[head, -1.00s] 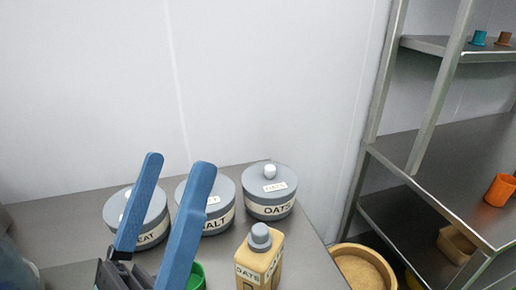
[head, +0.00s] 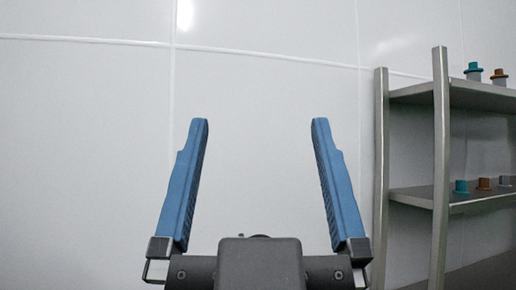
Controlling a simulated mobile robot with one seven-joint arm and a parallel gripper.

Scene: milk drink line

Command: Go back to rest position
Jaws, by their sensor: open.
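The counter with the jars and the bottle is out of view now.
A metal shelf rack (head: 439,170) stands at the right. Its top shelf and its middle shelf (head: 420,194) each bear small teal, brown and grey items. The wall (head: 90,150) fills the left and middle, and no object shows in front of it there.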

